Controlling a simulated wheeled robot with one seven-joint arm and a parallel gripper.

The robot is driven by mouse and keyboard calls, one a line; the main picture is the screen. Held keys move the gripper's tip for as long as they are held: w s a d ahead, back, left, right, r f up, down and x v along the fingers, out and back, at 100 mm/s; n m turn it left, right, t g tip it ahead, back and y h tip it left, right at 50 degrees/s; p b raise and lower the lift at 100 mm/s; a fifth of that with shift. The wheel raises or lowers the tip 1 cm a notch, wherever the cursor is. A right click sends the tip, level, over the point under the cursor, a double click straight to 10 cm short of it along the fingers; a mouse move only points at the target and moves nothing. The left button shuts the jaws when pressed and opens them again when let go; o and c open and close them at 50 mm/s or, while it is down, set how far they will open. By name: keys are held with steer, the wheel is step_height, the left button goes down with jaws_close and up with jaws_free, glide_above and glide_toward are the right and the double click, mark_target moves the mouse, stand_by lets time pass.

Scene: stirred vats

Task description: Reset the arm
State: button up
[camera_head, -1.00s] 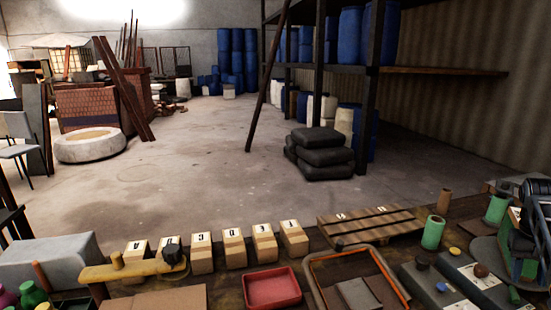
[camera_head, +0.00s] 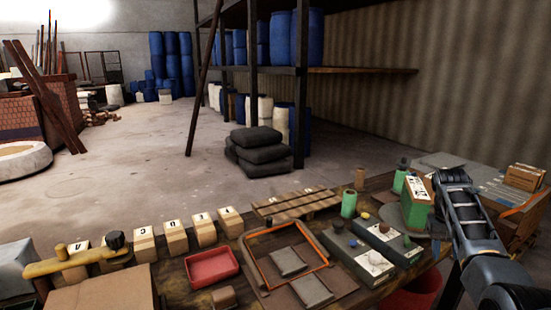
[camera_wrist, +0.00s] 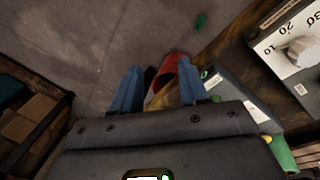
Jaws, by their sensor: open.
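My arm (camera_head: 470,220) shows at the right of the head view, rising from the lower right corner over the right end of the workbench. I cannot make out its fingertips there. In the wrist view my gripper (camera_wrist: 158,85) has two blue fingers spread apart with an open gap. Nothing is held between them. A red round container (camera_wrist: 166,70) shows beyond the fingers, and the brown workbench edge (camera_wrist: 228,50) runs to their right.
The workbench carries lettered wooden blocks (camera_head: 175,238), a red tray (camera_head: 211,267), an orange-rimmed tray (camera_head: 322,240), a wooden pallet (camera_head: 295,203) and a green box (camera_head: 415,205) beside my arm. Black sacks (camera_head: 262,152) lie on the floor behind. The floor in front of them is clear.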

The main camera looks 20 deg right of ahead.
steer(key=s+a+f+n+t+h, duration=0.2)
steer(key=a+f+t, duration=0.1)
steer(key=a+f, duration=1.15)
steer(key=s+a+f+n+t, duration=0.1)
steer(key=s+a+f+t, duration=0.15)
steer(key=s+a, duration=0.35)
steer(key=s+a+f+n+t, duration=0.2)
steer(key=s+a+f, duration=0.25)
steer(key=a, duration=0.45)
steer(key=s+a+r+n+t+y, duration=0.1)
steer(key=s+a+r+t, duration=0.1)
steer(key=s+a+r, duration=0.4)
steer(key=s+a+r+n+t+y, duration=0.1)
steer(key=s+a+r+t, duration=0.2)
steer(key=s+a, duration=0.35)
steer(key=s+a+r+t+y, duration=0.1)
steer(key=s+r, duration=0.5)
steer(key=r, duration=0.4)
steer(key=s+a+r+n+t, duration=0.1)
steer(key=s+a+r+t, duration=0.1)
steer(key=s+r, duration=0.4)
step_height(320, 180, up, 5)
steer(key=shift+s+a+f+y, duration=0.2)
steer(key=shift+s+a+y, duration=0.1)
steer(key=shift+s+y, duration=0.1)
steer(key=shift+t, duration=0.25)
